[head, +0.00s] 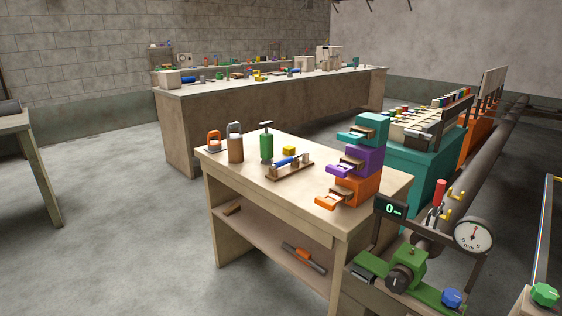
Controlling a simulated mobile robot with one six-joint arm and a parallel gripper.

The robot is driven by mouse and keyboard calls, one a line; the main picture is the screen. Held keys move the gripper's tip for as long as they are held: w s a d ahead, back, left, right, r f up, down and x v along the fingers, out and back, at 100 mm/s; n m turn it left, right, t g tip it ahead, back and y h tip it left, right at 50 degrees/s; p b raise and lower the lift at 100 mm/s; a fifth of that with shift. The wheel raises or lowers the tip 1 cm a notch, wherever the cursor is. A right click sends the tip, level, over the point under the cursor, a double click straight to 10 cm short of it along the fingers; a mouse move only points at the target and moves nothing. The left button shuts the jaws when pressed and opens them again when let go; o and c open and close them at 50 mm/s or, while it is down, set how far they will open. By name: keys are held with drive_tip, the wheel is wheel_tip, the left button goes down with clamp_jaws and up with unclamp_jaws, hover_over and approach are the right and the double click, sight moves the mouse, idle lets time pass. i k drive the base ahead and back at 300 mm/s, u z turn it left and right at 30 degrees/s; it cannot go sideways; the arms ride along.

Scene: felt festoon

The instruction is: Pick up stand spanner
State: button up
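I cannot pick out a spanner for certain. On the near wooden bench (236,168), a small brown stand (290,172) carries a blue-and-metal tool (287,162) lying across it; it may be the stand spanner, but it is too small to tell. A dark bar-shaped tool with a red band (303,257) lies on the bench's lower shelf (265,238). My gripper is not in view.
Orange, brown and green upright items (266,146) and a yellow block (289,151) stand near the blue tool. Stacked coloured drawers (358,190) stand at the bench's right. A green fixture with a dial gauge (473,235) is at front right.

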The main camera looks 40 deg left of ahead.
sight(285, 162)
drive_tip(key=z, duration=1.35)
drive_tip(key=k, duration=0.1)
drive_tip(key=u, duration=2.85)
drive_tip(key=k, duration=0.95)
drive_tip(key=z, duration=0.15)
drive_tip(key=i, duration=0.95)
drive_tip(key=u, duration=0.05)
